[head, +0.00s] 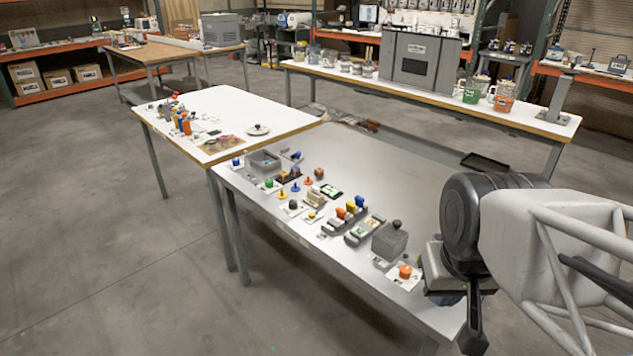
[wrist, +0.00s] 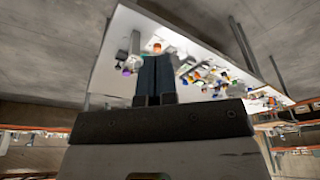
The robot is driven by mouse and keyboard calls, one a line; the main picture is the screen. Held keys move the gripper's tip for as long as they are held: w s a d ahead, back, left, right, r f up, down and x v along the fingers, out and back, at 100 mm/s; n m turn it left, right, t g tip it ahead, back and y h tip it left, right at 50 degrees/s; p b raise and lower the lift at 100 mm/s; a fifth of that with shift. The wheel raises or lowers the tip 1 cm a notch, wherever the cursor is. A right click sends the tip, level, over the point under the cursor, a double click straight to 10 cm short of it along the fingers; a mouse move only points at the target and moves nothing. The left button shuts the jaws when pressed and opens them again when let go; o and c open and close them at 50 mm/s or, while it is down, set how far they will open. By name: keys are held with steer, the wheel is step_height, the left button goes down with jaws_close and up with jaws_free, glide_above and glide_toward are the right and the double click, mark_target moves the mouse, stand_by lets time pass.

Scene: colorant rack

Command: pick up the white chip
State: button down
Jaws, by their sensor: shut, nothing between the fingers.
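I cannot pick out a white chip for certain in either view. Several small pale pieces lie among the coloured parts on the grey metal table (head: 380,165), too small to tell apart. My gripper (head: 472,335) hangs at the table's near right end, close to its edge, beyond the orange knob on a white plate (head: 404,272). In the wrist view, the two dark fingers of my gripper (wrist: 155,62) are together with nothing between them. The table, seen tilted there, lies beyond the fingertips, and the fingers hide part of it.
A grey box with a black knob (head: 390,241) stands near the gripper's end of the table. A grey open bin (head: 263,162) stands at the far left end. Coloured parts line the left edge; the table's middle and right are largely clear. A white-topped table (head: 215,103) adjoins.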

steer(key=c, duration=1.8)
jaws_free()
steer(key=o, duration=0.8)
steer(key=shift+o, duration=0.2)
steer(key=w+a+r+n+g, duration=0.1)
steer(key=w+a+r+n, duration=0.15)
steer(key=w, duration=1.65)
steer(key=w+a+r+n, duration=0.15)
steer(key=w+a, duration=0.25)
steer(key=w, duration=1.4)
steer(key=w+a+f+n, duration=0.1)
steer(key=w+a+f, duration=0.3)
steer(key=w+f, duration=0.3)
steer(key=w+a+f+n+g, duration=0.1)
steer(key=w+a+f, duration=0.4)
steer(key=w, duration=0.9)
steer(key=w+a+f+n, duration=0.3)
steer(key=w+a+f, duration=0.1)
steer(key=w+f, duration=0.6)
steer(key=shift+w+a+f+g, duration=0.25)
steer(key=shift+w+g, duration=0.05)
steer(key=shift+w, duration=0.05)
steer(key=shift+w+a+f, duration=0.15)
steer(key=shift+w+f, duration=0.05)
steer(key=shift+f, duration=0.1)
